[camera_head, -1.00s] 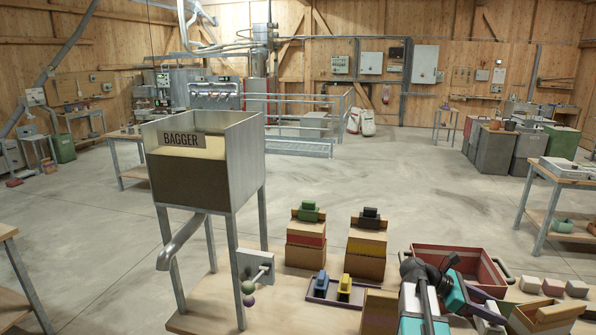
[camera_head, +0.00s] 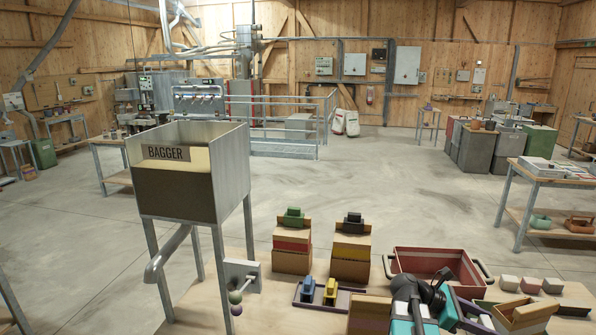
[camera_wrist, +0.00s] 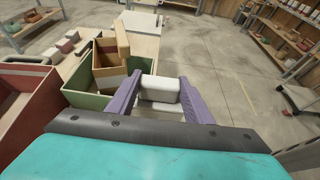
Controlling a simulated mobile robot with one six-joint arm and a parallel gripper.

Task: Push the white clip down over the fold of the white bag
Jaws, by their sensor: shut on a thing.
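In the wrist view the white clip (camera_wrist: 160,89) sits between the two purple fingers of my gripper (camera_wrist: 159,82), which is shut on it. A pale white shape shows just below the clip between the fingers. It may be the white bag, but I cannot tell whether the clip touches its fold. In the head view my gripper (camera_head: 472,310) is low at the right, beside the red crate. My arm and fingers hide most of the clip and whatever is under it there.
A red crate (camera_head: 400,262) stands behind my arm. A green crate (camera_wrist: 80,98) with a tan bag is left of my gripper. Bags with green (camera_head: 293,217) and black (camera_head: 353,222) clips stand at the back. Blue and yellow clips lie on a tray (camera_head: 318,300). The bagger (camera_head: 180,200) stands left.

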